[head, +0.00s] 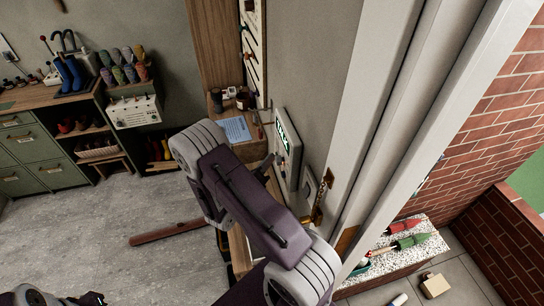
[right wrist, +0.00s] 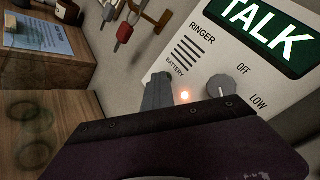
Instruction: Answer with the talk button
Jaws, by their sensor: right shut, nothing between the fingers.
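A pale intercom panel (head: 290,158) hangs on the wall in the head view, with a green talk button (head: 282,137) near its top. In the right wrist view the panel (right wrist: 215,55) shows the green button lettered TALK (right wrist: 270,32) at the upper right. My right gripper (right wrist: 157,92) is shut and empty, below and left of the button, in front of the panel's lower part. I cannot tell if it touches the panel. My left arm shows only at the head view's bottom left edge; its fingers are unclear.
A white door frame (head: 365,100) rises at the right.

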